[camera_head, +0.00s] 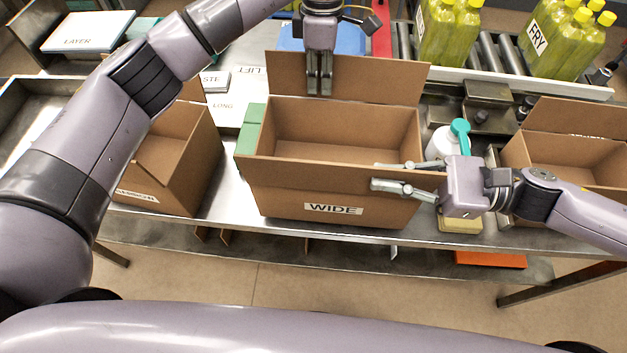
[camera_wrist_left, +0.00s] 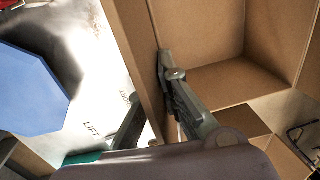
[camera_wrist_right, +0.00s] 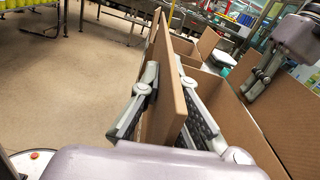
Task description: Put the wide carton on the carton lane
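The wide carton (camera_head: 285,202) is an open brown box with a WIDE label, upright at the front middle of the steel table. My left gripper (camera_head: 319,88) points down at its back panel. In the left wrist view the fingers (camera_wrist_left: 152,105) sit on either side of this panel, one inside the carton, closed on it. My right gripper (camera_head: 385,176) reaches in from the right and straddles the front panel near its right end. In the right wrist view its fingers (camera_wrist_right: 170,88) press the panel from both sides. No sign reading carton lane is legible.
Another open carton (camera_head: 170,150) stands at left, and one (camera_head: 570,150) at right. A white bottle with a teal top (camera_head: 445,143) stands close behind my right gripper. A green block (camera_head: 250,128) is beside the wide carton. Yellow-green bottles (camera_head: 450,35) stand by rollers (camera_head: 490,52) behind.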

